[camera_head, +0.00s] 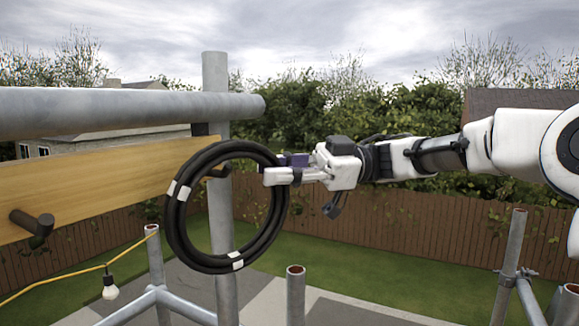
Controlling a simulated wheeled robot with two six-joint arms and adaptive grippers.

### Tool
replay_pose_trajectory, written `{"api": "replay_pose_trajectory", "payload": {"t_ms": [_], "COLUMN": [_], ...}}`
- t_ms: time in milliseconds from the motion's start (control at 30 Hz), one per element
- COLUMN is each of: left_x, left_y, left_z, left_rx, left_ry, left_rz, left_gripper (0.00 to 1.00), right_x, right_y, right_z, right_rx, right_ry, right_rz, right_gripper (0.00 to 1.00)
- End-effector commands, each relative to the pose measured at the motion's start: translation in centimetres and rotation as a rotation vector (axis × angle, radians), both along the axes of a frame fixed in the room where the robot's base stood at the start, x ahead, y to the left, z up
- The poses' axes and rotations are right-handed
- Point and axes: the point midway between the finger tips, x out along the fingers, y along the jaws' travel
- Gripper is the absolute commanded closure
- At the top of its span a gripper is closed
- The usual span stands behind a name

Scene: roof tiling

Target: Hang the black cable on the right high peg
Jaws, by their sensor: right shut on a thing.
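The black cable (173,222) is a round coil with white tape bands. It stands nearly upright in front of the right end of the wooden board. My right gripper (281,168) comes in from the right and is shut on the coil's upper right side. The right high peg (218,172) is dark and sits near the board's right end. My left gripper is not in view.
Another dark peg (33,223) sticks out of the wooden board (100,180) at the left. A thick grey pipe (120,108) runs above the board to a vertical scaffold pole (215,75). A yellow cord with a bulb (110,288) hangs lower left. Shorter poles (295,297) stand below.

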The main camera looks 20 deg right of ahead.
Motion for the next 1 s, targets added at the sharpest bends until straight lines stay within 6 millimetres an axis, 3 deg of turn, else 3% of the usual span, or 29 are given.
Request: {"api": "replay_pose_trajectory", "payload": {"t_ms": [533,1000], "left_x": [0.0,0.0], "left_y": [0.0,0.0], "left_z": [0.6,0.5], "left_rx": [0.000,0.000], "left_ry": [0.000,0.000], "left_rz": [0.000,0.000], "left_gripper": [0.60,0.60], "right_x": [2.6,2.8], "right_y": [2.0,2.2], "right_z": [-1.0,-1.6], "right_rx": [0.001,0.002], "right_ry": [0.000,-0.002], "right_rz": [0.000,0.000], "right_gripper": [1.00,1.00]}}
